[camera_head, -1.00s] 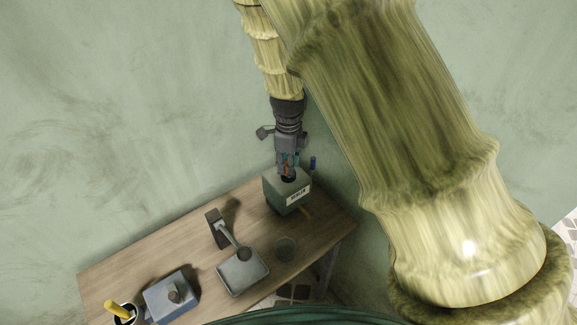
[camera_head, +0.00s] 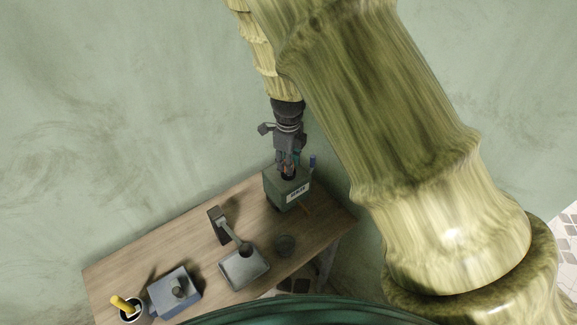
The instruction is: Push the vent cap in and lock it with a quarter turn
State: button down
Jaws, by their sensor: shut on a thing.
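A green box (camera_head: 280,192) with a white label (camera_head: 298,192) on its front stands at the back right of the table. My gripper (camera_head: 287,172) points down at the top of this box. It is shut on a small dark piece, seemingly the vent cap (camera_head: 288,177), at the box top. The fingers cover most of the cap. I cannot tell how deep it sits or how it is turned.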

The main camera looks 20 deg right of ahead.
jog(key=c, duration=1.1)
grip_release()
